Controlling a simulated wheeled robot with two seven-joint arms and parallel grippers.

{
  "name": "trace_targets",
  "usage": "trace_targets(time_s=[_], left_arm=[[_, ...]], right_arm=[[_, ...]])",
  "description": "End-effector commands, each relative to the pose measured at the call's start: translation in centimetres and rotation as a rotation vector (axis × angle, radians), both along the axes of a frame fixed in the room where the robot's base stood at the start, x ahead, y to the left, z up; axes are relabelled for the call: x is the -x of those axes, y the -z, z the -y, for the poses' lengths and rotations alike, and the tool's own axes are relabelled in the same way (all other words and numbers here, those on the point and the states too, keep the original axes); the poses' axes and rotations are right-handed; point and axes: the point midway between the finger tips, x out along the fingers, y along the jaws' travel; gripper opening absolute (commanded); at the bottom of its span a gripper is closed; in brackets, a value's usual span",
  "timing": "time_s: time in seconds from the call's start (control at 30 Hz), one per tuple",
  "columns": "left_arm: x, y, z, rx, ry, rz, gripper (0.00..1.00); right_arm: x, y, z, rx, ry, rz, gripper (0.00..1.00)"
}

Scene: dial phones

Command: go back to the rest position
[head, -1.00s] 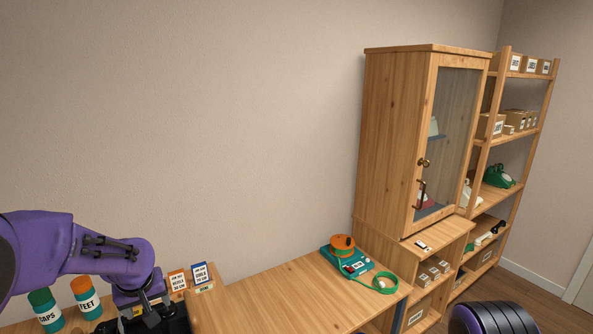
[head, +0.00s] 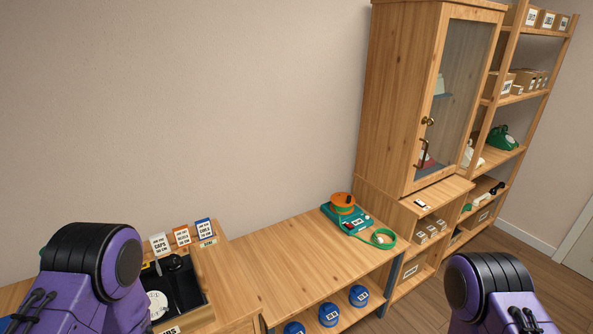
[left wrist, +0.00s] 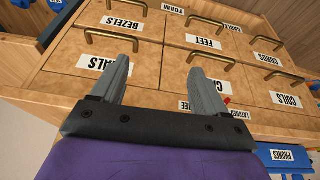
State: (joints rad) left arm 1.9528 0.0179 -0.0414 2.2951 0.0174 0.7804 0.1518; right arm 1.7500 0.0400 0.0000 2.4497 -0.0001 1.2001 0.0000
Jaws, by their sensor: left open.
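My left gripper (left wrist: 163,82) shows in the left wrist view with its two grey fingers spread apart and nothing between them. Behind the fingers is a wooden drawer front (left wrist: 188,73) with brass handles and labels such as BEZELS, FEET and COILS. I cannot tell how far the fingers are from it. In the head view only a purple link of my left arm (head: 95,270) shows at the lower left, and a link of my right arm (head: 490,290) at the lower right. Neither gripper shows in the head view.
A black tray (head: 195,312) with phone parts lies on the bench beside small cards (head: 182,237). A teal and orange device (head: 343,208) with a green cord stands on the wooden bench (head: 285,250). A glass-door cabinet (head: 405,100) and shelves (head: 515,85) stand right. The bench middle is clear.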

Motion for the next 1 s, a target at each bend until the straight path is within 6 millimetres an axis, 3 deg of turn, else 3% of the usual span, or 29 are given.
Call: trace_targets(time_s=[0.03,0.2,0.3,0.4,0.6,1.0], left_arm=[[3.0,0.6,0.0,-0.016,-0.008,-0.019,0.74],[10.9,0.6,-0.6,-0.098,-0.027,-0.046,0.74],[10.6,4.7,-0.8,-0.105,-0.028,-0.031,0.74],[10.6,7.7,-0.8,-0.105,-0.029,-0.031,0.74],[10.5,11.9,-0.8,-0.104,-0.029,-0.030,0.74],[10.5,12.2,-0.8,-0.104,-0.029,-0.030,0.74]], right_arm=[[0.0,0.0,0.0,0.000,0.000,0.000,0.51],[0.0,0.0,0.0,0.000,0.000,0.000,0.51],[0.0,4.2,0.0,0.000,0.000,0.000,0.51],[0.1,7.2,0.0,0.000,0.000,-0.001,0.51],[0.0,11.5,0.0,0.000,0.000,0.000,0.51],[0.0,11.7,0.0,0.000,0.000,0.000,0.51]])
